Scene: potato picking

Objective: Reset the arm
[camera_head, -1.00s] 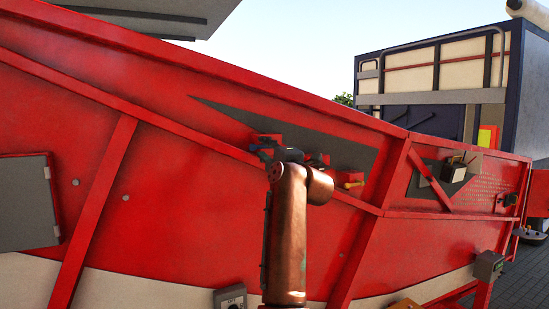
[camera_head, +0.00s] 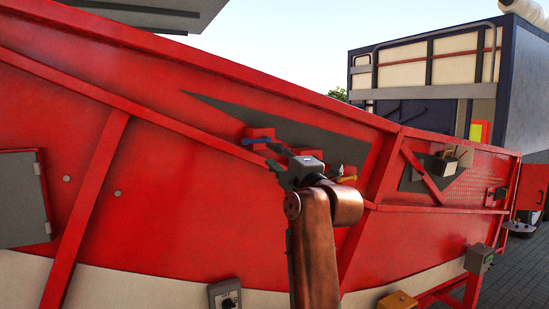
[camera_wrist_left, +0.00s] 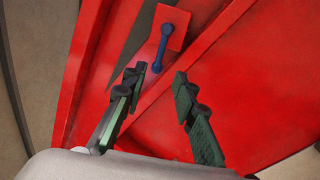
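My left gripper (camera_head: 282,172) is in front of the red machine side (camera_head: 200,185), at the end of my copper-coloured arm. In the left wrist view the gripper (camera_wrist_left: 157,80) is open, with its two dark green fingers apart and nothing between them. A blue handle (camera_wrist_left: 161,45) on a red block (camera_wrist_left: 172,26) is beyond the fingertips, nearer the left finger, and looks clear of both. In the head view the blue handle (camera_head: 262,141) is just up and left of the gripper. My right gripper is not in view.
An orange-yellow handle (camera_head: 347,178) sticks out right of the gripper, partly behind my arm. Low on the machine are a grey switch box (camera_head: 225,296), an orange box (camera_head: 397,301) and a grey box (camera_head: 479,259). A dark blue trailer (camera_head: 525,90) stands behind right.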

